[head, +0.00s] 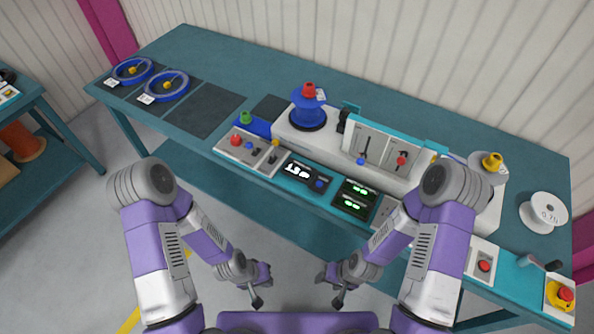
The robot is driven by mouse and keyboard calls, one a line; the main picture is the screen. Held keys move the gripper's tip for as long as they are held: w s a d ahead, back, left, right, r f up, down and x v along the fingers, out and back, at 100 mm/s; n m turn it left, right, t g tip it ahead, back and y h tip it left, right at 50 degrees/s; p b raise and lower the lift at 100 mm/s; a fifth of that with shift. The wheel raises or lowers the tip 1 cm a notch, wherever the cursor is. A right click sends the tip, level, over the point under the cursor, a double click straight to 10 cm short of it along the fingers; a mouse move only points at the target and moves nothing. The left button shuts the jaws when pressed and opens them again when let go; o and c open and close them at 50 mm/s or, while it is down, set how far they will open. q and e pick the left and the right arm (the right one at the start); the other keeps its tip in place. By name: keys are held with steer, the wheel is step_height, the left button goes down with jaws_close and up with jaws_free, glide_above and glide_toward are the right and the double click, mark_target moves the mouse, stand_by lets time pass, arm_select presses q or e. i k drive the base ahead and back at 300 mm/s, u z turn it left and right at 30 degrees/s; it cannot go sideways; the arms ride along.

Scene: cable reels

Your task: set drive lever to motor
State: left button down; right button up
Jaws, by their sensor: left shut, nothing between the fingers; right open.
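An upright panel (385,139) on the machine along the bench carries two light plates. The left plate has a dark lever (363,148); the right plate has a lever with a red knob (401,160). Labels are too small to read, so I cannot tell which is the drive lever or its setting. My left gripper (257,301) is shut and empty, low in front of the bench. My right gripper (338,300) is open and empty, just right of it. Both are well apart from the levers.
A control box (247,150) with a red button, displays (305,175) and a red-buttoned box (484,266) line the front edge. A blue reel (308,112) stands on the machine. A white spool (543,212), hand crank (540,262) and emergency stop (565,294) are at right.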

mark_target(250, 145)
steer(key=k, duration=0.65)
steer(key=u, duration=0.75)
steer(key=i, duration=1.35)
steer(key=z, duration=0.55)
